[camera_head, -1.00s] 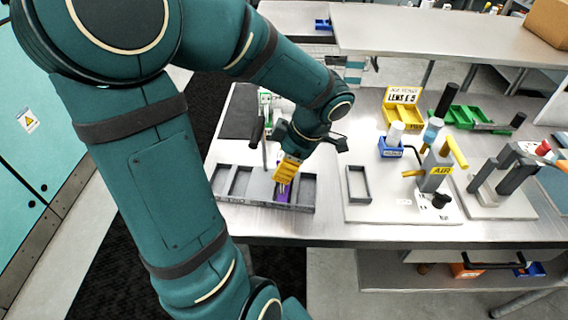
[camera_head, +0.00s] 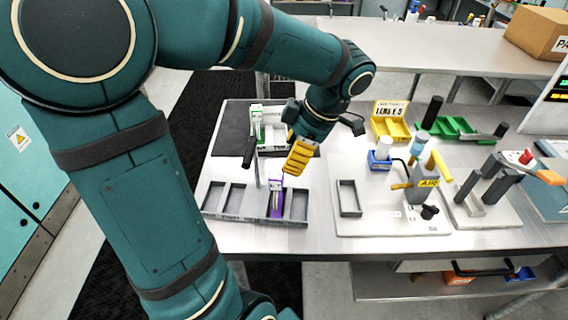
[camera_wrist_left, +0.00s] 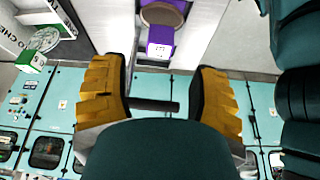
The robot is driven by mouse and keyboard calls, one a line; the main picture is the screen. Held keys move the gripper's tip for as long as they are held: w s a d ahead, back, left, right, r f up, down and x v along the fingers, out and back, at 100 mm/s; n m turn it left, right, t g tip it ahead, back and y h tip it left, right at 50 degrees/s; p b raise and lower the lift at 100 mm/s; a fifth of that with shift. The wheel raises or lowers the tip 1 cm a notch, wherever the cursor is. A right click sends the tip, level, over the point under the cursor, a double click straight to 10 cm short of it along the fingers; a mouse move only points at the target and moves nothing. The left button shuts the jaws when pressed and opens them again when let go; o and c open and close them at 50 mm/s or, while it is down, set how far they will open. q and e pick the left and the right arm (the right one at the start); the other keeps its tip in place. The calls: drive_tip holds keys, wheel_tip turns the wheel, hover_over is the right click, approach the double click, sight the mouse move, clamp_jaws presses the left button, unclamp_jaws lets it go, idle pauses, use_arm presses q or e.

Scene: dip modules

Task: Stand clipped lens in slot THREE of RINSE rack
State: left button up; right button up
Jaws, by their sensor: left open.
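A clip with a purple body (camera_head: 276,203) stands in the grey rack (camera_head: 232,215), in the third compartment from the left. It looks roughly upright; the lens on it is hard to make out in the head view. In the left wrist view the purple clip (camera_wrist_left: 161,40) is at the top centre, with a round brownish disc above it. My left gripper (camera_head: 297,160), with yellow fingers, is above and slightly right of the clip. It is open, empty and apart from the clip. The gap between its fingers (camera_wrist_left: 158,95) shows in the wrist view. My right gripper is not in view.
A green and white clip (camera_head: 257,122) stands behind the rack by a dark mat (camera_head: 228,135). To the right are a small grey tray (camera_head: 348,198), the AIR fixture (camera_head: 425,170), a yellow lens tray (camera_head: 390,128) and a green tray (camera_head: 455,128).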

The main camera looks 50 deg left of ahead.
use_arm(q)
drive_tip(key=shift+v, duration=1.15)
